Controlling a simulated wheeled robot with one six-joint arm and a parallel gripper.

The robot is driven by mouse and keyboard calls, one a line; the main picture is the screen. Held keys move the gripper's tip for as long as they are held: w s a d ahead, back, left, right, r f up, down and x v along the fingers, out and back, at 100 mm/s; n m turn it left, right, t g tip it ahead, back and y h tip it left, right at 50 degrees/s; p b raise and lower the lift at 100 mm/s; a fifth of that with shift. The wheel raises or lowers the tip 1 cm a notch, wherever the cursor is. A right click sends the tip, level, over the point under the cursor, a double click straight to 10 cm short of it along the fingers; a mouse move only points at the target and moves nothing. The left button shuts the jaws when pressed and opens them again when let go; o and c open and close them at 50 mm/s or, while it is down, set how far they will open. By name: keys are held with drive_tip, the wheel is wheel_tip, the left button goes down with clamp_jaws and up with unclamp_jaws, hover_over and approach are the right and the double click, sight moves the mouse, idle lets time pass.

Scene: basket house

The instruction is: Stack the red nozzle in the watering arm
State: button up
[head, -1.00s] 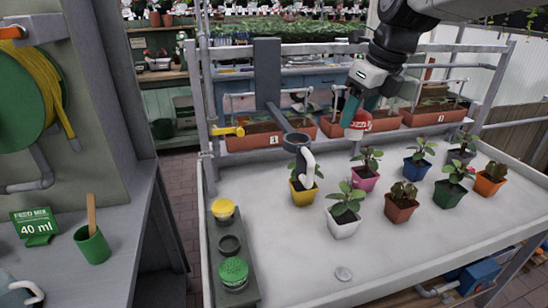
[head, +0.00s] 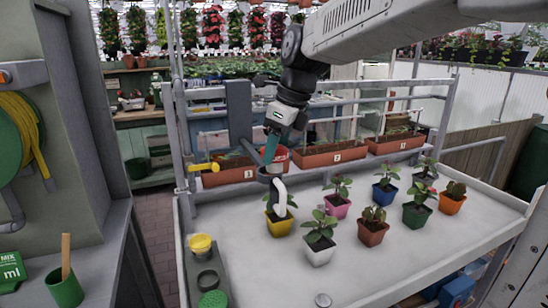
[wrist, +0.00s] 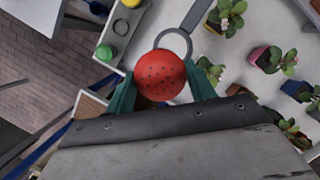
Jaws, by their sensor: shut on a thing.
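My gripper (head: 271,150) is shut on the red nozzle (head: 279,158), with teal fingers on either side of it. In the wrist view the nozzle (wrist: 160,75) shows its round, dotted red face between the fingers. The watering arm is a grey bar ending in a dark ring (head: 268,174), with a white curved pipe below it. In the head view the nozzle is close above the ring; whether they touch I cannot tell. In the wrist view the ring (wrist: 174,37) shows just beyond the nozzle, partly hidden by it.
A grey rack at the bench's left holds a yellow nozzle (head: 200,244), an empty dark holder (head: 207,279) and a green nozzle (head: 213,300). Several potted plants stand on the white bench (head: 290,281), a yellow pot (head: 280,225) nearest the ring. Planter boxes (head: 315,157) line the back.

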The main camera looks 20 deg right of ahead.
drive_tip(key=shift+w+f, duration=1.6)
drive_tip(key=shift+f, duration=0.3)
drive_tip(key=shift+f, duration=0.15)
